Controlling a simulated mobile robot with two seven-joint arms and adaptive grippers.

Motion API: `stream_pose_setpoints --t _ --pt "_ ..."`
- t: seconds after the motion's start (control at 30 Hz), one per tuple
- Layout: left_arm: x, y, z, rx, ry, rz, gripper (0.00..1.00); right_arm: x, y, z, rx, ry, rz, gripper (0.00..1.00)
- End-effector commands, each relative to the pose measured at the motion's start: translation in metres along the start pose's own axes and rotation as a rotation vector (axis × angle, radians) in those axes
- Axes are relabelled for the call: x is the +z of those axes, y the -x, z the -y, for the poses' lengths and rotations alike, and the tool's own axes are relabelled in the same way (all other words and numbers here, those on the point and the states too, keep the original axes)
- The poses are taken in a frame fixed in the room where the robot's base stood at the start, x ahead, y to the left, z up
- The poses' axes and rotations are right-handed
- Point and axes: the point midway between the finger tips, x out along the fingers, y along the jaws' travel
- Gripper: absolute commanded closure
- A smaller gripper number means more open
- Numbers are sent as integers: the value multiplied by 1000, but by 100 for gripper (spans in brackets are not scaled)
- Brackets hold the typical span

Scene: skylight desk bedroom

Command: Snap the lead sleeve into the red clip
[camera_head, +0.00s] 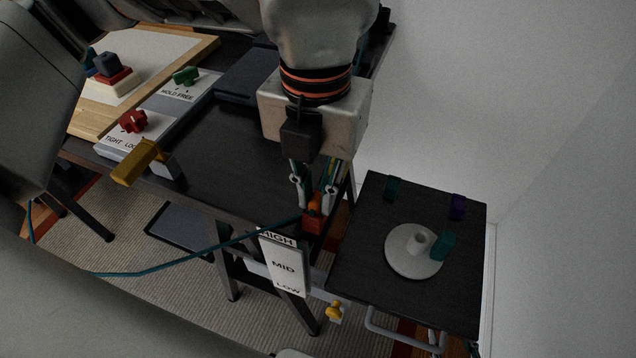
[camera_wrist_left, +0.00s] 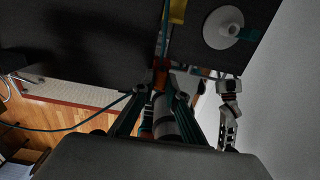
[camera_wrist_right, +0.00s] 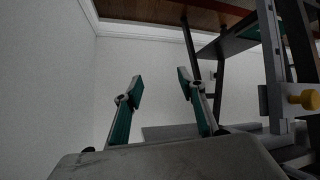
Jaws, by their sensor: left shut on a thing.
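My left gripper (camera_head: 314,203) points down at the edge of the dark desk. It is shut on a small orange piece that looks like the lead sleeve (camera_head: 315,204). A teal lead (camera_head: 180,265) runs in from the left to this spot. A red block (camera_head: 313,224), seemingly the red clip, is just below the fingertips; whether sleeve and clip touch cannot be told. In the left wrist view, the orange-red piece (camera_wrist_left: 159,76) shows beyond the fingers, which partly hide it.
A HIGH-MID-LOW panel (camera_head: 284,265) hangs below the desk edge. Red (camera_head: 133,121) and green (camera_head: 186,75) knobs and a yellow handle (camera_head: 138,163) are at left. A yellow knob (camera_wrist_right: 310,99) is right of my right gripper.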

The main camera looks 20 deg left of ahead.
Motion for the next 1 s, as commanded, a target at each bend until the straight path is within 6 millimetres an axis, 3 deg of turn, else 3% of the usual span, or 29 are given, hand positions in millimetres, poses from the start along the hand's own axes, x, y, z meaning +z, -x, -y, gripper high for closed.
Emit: stream_pose_setpoints --t 0.97,1.0 --pt "0 -5 0 0 -1 0 98 9 2 3 -5 -1 14 60" --pt "0 -5 0 0 -1 0 76 9 2 3 -5 -1 14 60"
